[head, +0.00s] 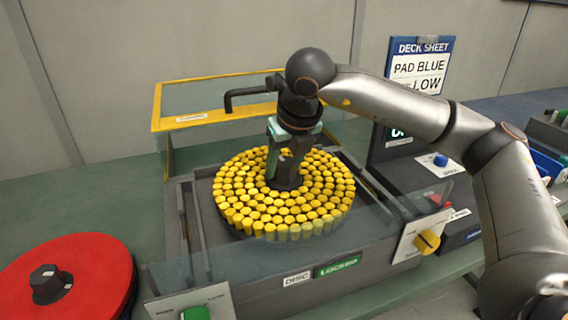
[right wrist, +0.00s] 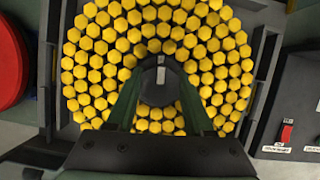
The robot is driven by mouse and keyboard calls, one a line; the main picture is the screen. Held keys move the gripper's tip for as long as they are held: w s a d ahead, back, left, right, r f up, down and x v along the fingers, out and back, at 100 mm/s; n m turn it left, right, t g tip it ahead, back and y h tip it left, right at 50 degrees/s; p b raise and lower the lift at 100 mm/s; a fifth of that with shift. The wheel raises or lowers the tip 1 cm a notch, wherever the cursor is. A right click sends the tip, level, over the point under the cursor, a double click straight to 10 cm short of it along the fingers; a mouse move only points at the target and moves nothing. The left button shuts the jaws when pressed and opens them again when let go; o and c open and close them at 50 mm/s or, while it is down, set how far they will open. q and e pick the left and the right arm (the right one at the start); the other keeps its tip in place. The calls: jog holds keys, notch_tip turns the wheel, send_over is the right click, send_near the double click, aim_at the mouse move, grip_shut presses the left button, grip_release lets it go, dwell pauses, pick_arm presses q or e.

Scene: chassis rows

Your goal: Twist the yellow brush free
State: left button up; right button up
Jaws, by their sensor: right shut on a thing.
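The yellow brush (head: 240,197) is a round disc covered in several rings of yellow hexagonal tufts, lying in a grey open bay. It also shows in the right wrist view (right wrist: 90,60). A dark hub (right wrist: 158,82) stands at its centre. My right gripper (head: 284,172) points down over the centre, shut on the hub, with its green fingers (right wrist: 160,92) on either side of it. The fingers hide part of the hub and some tufts. My left gripper is not in view.
A yellow-framed clear guard (head: 215,118) stands behind the bay. A green LOCKED label (head: 338,267) and a yellow knob (head: 427,242) are on the bay's front. A red disc with a black knob (head: 85,270) lies at left. A sign reads PAD BLUE, LOW (head: 418,68).

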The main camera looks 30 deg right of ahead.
grip_shut()
jog(key=shift+o, duration=2.2)
grip_release()
grip_shut()
